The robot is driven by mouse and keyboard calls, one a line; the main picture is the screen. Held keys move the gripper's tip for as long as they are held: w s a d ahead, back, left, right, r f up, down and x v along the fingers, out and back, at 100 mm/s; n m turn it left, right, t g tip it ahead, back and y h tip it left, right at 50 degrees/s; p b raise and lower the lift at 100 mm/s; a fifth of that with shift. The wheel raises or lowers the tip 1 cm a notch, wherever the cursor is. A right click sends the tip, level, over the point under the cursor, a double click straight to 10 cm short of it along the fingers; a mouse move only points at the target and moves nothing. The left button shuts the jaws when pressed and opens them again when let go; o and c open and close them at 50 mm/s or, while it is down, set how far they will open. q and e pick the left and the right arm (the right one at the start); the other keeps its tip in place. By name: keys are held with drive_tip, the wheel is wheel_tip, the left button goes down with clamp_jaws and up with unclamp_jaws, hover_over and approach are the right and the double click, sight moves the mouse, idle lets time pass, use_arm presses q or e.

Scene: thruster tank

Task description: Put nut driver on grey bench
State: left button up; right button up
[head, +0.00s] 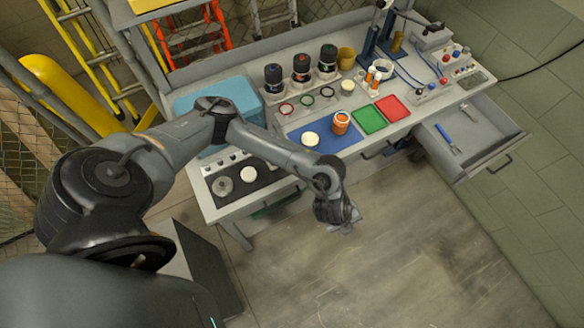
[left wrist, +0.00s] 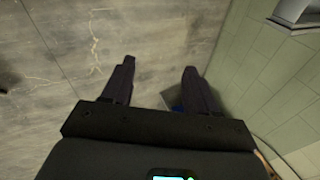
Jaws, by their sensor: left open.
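A tool with a blue handle (head: 443,133), which looks like the nut driver, lies in the open drawer (head: 490,150) at the right end of the grey bench (head: 235,207). A small metal part shows at the handle's lower end, too small to make out. My left gripper (head: 345,222) hangs over the floor in front of the bench, left of the drawer and well apart from the tool. In the left wrist view the left gripper (left wrist: 158,82) has its two fingers spread with nothing between them. My right gripper is not in view.
The bench top holds a blue mat (head: 335,138), an orange jar (head: 341,122), a green tray (head: 369,119), a red tray (head: 393,108) and several dark-capped bottles. A light blue case (head: 235,90) stands at the left. The floor (head: 400,260) in front is clear.

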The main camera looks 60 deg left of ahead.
use_arm(q)
drive_tip(key=s+d+r+n+t+h, duration=0.2)
drive_tip(key=s+d+r+n+t, duration=0.1)
drive_tip(key=d+r+n, duration=0.55)
drive_tip(key=s+a+f+n+g+y, duration=0.1)
drive_tip(key=s+a+n, duration=0.4)
drive_tip(key=a, duration=0.3)
drive_tip(key=s+a+n+g+y, duration=0.2)
drive_tip(key=s+a+n, duration=0.3)
drive_tip(key=a, duration=0.3)
drive_tip(key=shift+s+a+f+g+y, duration=0.3)
drive_tip(key=shift+s+a+f, duration=0.1)
drive_tip(key=shift+s, duration=0.15)
